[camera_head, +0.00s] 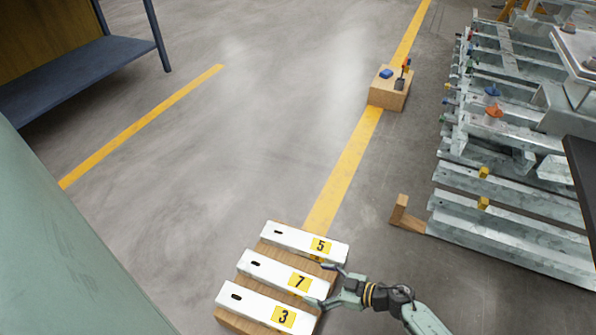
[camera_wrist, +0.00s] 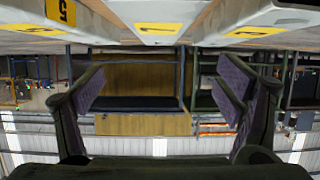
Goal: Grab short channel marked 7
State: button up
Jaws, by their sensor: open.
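The short channel marked 7 (camera_head: 275,272) is a white bar with a yellow label, lying in the middle of three bars on a wooden support. My gripper (camera_head: 320,284) is at its right, labelled end, with one finger toward the channel marked 5 (camera_head: 290,238) and the other toward the channel marked 3 (camera_head: 252,303). In the wrist view, which looks upside down, the channel marked 7 (camera_wrist: 155,12) is at the top centre. My open gripper (camera_wrist: 162,88) shows below it with nothing between the fingers. I cannot tell whether any finger touches a channel.
The wooden support (camera_head: 262,248) stands on the floor by a yellow line. A wooden box (camera_head: 388,95) with small items is farther back. A rack of metal channels (camera_head: 500,185) fills the right side, with a wood piece (camera_head: 405,216) beside it. The floor at centre left is clear.

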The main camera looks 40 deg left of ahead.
jog(key=shift+s+a+f, duration=0.1)
jog(key=shift+a+f, duration=0.05)
jog(key=shift+f, duration=0.2)
send_near(283, 275)
jog(key=shift+s+b+x, duration=0.2)
jog(key=shift+b+x, duration=0.1)
jog(key=shift+x, duration=0.7)
jog(key=b+x, duration=0.1)
jog(key=x, duration=0.4)
jog(key=shift+w+f, duration=0.15)
jog(key=shift+f, duration=0.1)
jog(key=shift+c, duration=0.5)
jog(key=c, duration=1.9)
jog(key=shift+a+r, duration=0.1)
jog(key=shift+r, duration=0.05)
jog(key=shift+c, duration=0.2)
